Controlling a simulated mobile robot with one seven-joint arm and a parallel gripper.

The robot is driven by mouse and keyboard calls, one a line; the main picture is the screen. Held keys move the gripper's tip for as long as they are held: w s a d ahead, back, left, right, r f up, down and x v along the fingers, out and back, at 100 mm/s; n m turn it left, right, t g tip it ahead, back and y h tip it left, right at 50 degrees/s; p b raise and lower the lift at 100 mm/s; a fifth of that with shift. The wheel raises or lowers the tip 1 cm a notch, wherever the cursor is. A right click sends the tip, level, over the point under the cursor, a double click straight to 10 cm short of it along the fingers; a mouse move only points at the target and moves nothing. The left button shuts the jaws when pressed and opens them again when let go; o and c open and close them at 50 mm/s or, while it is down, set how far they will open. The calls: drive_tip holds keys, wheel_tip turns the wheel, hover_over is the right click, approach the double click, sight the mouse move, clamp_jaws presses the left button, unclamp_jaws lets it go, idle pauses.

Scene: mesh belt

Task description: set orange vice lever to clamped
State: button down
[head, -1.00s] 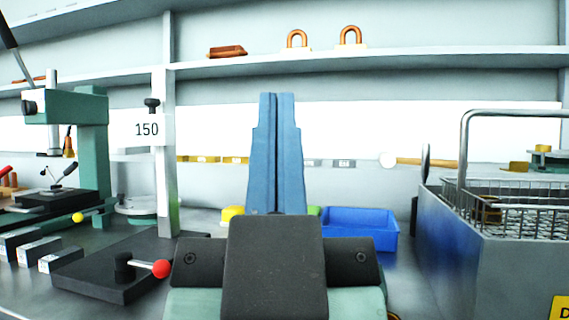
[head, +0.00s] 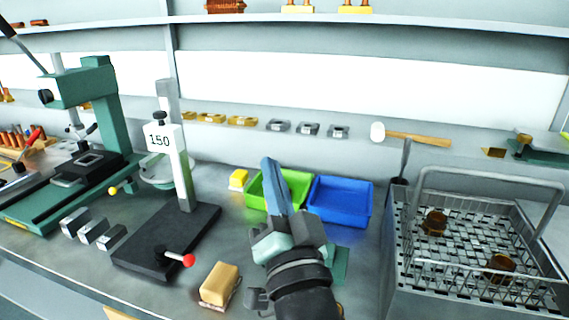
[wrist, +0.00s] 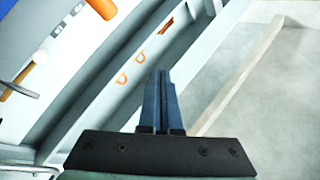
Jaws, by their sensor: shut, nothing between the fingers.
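My gripper (head: 268,162) is shut and empty, its two blue fingers together, held above the bench in front of the green bin. It also shows shut in the wrist view (wrist: 158,74), pointing towards the wall and shelf. I cannot pick out a clearly orange vice lever. At the left, a small dark vice (head: 85,166) sits on the base of a green press; a yellow-balled lever (head: 114,190) shows by it. A red-handled lever (head: 30,137) is further left. A red-balled lever (head: 187,260) is on the black base of the 150 post. My gripper is apart from all of these.
A green bin (head: 299,188) and a blue bin (head: 338,199) stand behind my gripper. A wire basket (head: 470,285) is at the right. The post marked 150 (head: 180,165) rises between my gripper and the press. A tan block (head: 220,285) lies on the front bench.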

drive_tip(key=d+f+m+g+h+p, duration=0.1)
drive_tip(key=f+m+p, duration=0.3)
drive_tip(key=p, duration=0.4)
drive_tip(key=s+d+f+m+g+h+p, duration=0.1)
drive_tip(key=d+f+m+g+p, duration=0.1)
drive_tip(key=d+f+m+p, duration=0.2)
drive_tip(key=m+p, duration=0.3)
drive_tip(key=p, duration=0.1)
drive_tip(key=shift+d+f+m+g+h+p, duration=0.3)
drive_tip(key=shift+f+h+p, duration=0.1)
drive_tip(key=shift+w+a+r+p, duration=0.1)
drive_tip(key=shift+w+a+p, duration=0.2)
drive_tip(key=shift+w+a, duration=0.6)
drive_tip(key=shift+w+a+f+p, duration=0.1)
drive_tip(key=shift+w+a+p, duration=0.25)
drive_tip(key=shift+w, duration=1.1)
drive_tip(key=shift+w+a+r+p, duration=0.1)
drive_tip(key=shift+w+a+p, duration=0.15)
drive_tip(key=shift+w+a, duration=0.7)
drive_tip(key=shift+w+d, duration=0.2)
drive_tip(key=shift+f+b, duration=0.25)
drive_tip(key=shift+b, duration=0.65)
drive_tip(key=shift+s+b, duration=0.15)
drive_tip(key=shift+b, duration=0.25)
